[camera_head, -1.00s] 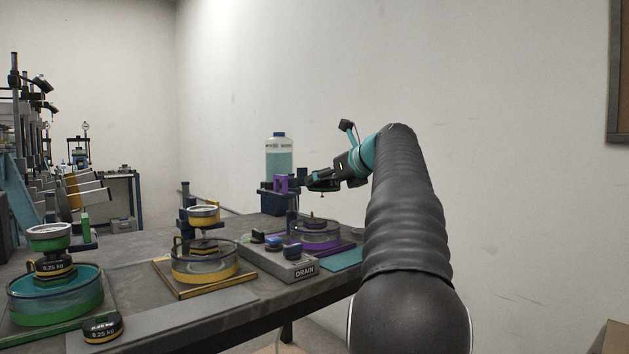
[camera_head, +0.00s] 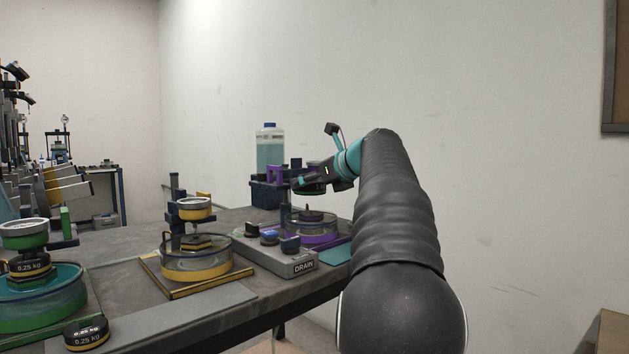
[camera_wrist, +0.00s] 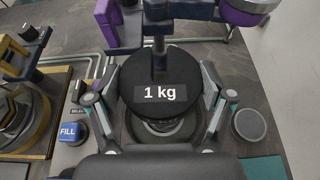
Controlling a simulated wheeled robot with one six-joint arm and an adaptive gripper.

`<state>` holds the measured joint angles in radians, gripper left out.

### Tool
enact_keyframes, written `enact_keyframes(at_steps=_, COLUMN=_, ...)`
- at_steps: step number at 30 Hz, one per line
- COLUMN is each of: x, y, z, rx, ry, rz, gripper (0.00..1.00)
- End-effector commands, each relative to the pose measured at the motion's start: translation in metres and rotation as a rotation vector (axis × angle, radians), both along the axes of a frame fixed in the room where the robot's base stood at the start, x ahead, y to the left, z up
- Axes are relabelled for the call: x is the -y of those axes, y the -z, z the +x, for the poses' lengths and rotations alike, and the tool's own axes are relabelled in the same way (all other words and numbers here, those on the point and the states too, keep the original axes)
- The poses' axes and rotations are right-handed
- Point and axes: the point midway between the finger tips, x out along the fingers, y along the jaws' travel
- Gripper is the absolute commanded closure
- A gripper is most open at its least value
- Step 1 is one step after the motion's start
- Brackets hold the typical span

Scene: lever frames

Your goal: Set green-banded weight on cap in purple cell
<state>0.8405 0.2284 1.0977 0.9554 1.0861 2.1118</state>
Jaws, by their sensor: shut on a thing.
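My gripper (camera_head: 311,186) is shut on the 1 kg weight. In the wrist view its fingers (camera_wrist: 155,97) grip the dark round weight (camera_wrist: 150,107) from both sides, with the "1 kg" label facing up. In the head view a green band shows low on the weight (camera_head: 312,192). The weight hangs above the purple cell (camera_head: 320,238), a clear round vessel on a purple base. A dark cap (camera_head: 312,215) stands inside this cell, with a visible gap below the weight. In the wrist view the weight mostly hides what lies beneath it.
A grey DRAIN panel (camera_head: 290,263) with knobs stands left of the purple cell. The yellow cell (camera_head: 197,265) and green cell (camera_head: 40,305) are farther left. A 0.25 kg weight (camera_head: 87,333) lies at the front. A bottle (camera_head: 270,150) and purple bracket stand behind.

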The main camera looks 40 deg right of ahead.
Motion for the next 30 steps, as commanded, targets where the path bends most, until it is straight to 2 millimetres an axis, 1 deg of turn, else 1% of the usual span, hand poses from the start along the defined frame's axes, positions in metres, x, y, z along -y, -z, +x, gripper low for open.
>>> enact_keyframes(at_steps=18, x=0.001, y=0.033, z=-0.002, rx=0.004, ry=0.004, rz=-0.004, gripper=0.89)
enact_keyframes(at_steps=30, x=0.001, y=0.043, z=-0.002, rx=0.005, ry=0.003, rz=-0.002, gripper=0.89)
